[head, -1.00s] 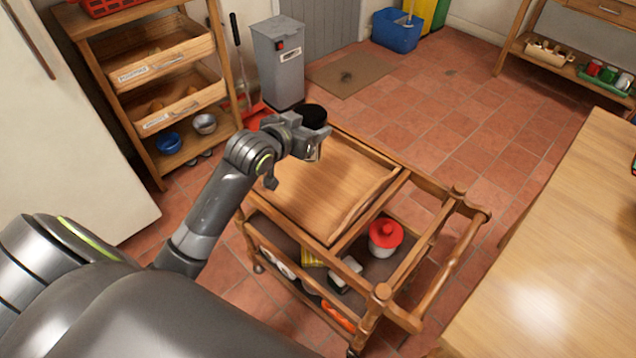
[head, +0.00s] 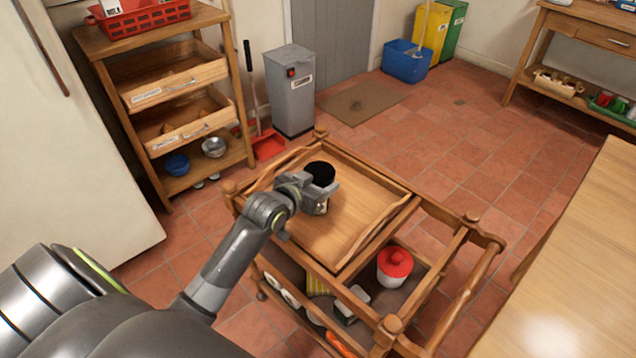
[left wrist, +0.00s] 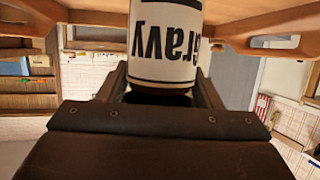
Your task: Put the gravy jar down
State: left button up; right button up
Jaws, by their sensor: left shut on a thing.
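The gravy jar (head: 320,173) has a black lid and shows over the wooden tray top of the trolley (head: 352,238). My left gripper (head: 316,198) is shut on it from the near left side. In the left wrist view the jar (left wrist: 165,45) appears upside down, with a white label reading "gravy", between the two fingers (left wrist: 160,88). The jar is upright in the head view. I cannot tell whether its base touches the tray, since the gripper hides its lower part. My right gripper is not in view.
The tray top around the jar is bare, with raised wooden edges. The trolley's lower shelf holds a white pot with a red lid (head: 394,265) and other items. A shelf rack (head: 160,90), a grey bin (head: 291,92) and a wooden table (head: 570,270) stand around.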

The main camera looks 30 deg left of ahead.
pick_arm(q)
jog(key=shift+r, duration=0.1)
jog(key=o, duration=1.3)
jog(key=shift+c, duration=0.2)
jog(key=shift+s, duration=0.25)
jog(key=d+p+v, duration=0.1)
jog(key=p+v, duration=0.1)
jog(key=v, duration=0.9)
jog(key=shift+s+a+r, duration=0.2)
jog(key=shift+s+a, duration=0.05)
jog(key=shift+a, duration=0.25)
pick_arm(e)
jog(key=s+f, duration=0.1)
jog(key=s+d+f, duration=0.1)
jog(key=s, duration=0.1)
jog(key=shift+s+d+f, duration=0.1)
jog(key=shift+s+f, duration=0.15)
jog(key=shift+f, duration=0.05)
